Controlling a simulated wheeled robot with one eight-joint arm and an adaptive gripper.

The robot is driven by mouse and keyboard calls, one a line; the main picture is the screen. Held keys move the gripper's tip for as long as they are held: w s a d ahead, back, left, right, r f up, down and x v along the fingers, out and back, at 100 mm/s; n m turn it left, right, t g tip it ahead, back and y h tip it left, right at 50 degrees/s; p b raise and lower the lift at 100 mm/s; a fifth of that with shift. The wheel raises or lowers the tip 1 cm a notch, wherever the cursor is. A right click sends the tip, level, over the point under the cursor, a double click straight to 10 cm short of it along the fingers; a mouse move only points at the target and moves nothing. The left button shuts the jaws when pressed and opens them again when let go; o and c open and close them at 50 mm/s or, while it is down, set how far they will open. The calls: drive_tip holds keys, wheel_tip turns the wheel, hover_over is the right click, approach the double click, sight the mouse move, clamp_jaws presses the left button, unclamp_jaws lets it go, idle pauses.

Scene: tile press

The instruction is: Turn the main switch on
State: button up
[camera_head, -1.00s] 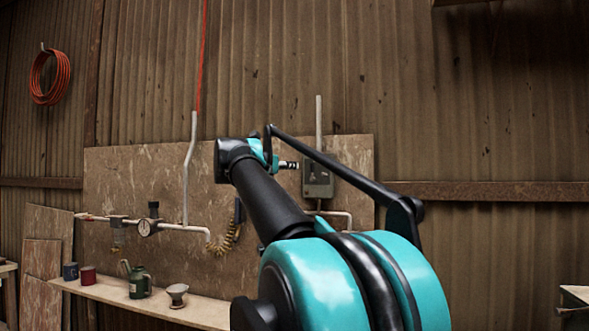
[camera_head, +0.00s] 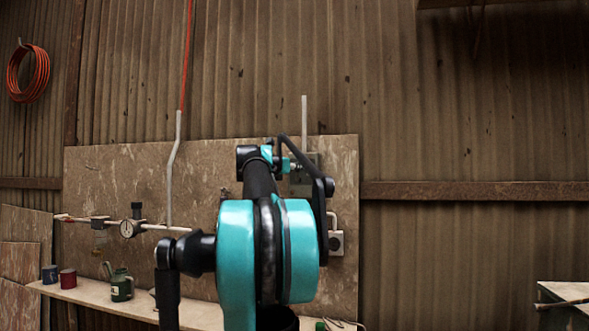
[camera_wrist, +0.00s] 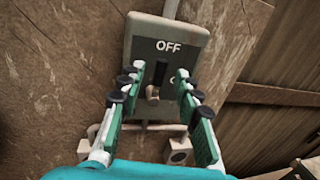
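The main switch is a grey box (camera_wrist: 165,45) on the wall board, marked OFF in the wrist view. A small lever (camera_wrist: 152,92) sticks out of its lower front. My gripper (camera_wrist: 160,74) is open, with its two green-padded fingers in front of the box, one on each side of the lever. I cannot tell whether either finger touches it. In the head view the switch box (camera_head: 309,178) is partly hidden behind my arm, and my gripper's end is at its left side.
A pipe (camera_head: 304,122) rises above the box and a socket (camera_head: 336,243) sits below it. To the left are a pressure gauge (camera_head: 127,228) on an air pipe and a shelf (camera_head: 85,292) with mugs and an oil can. Open wall lies right.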

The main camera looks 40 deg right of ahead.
drive_tip(key=shift+w+d, duration=0.25)
drive_tip(key=shift+d, duration=0.3)
clamp_jaws()
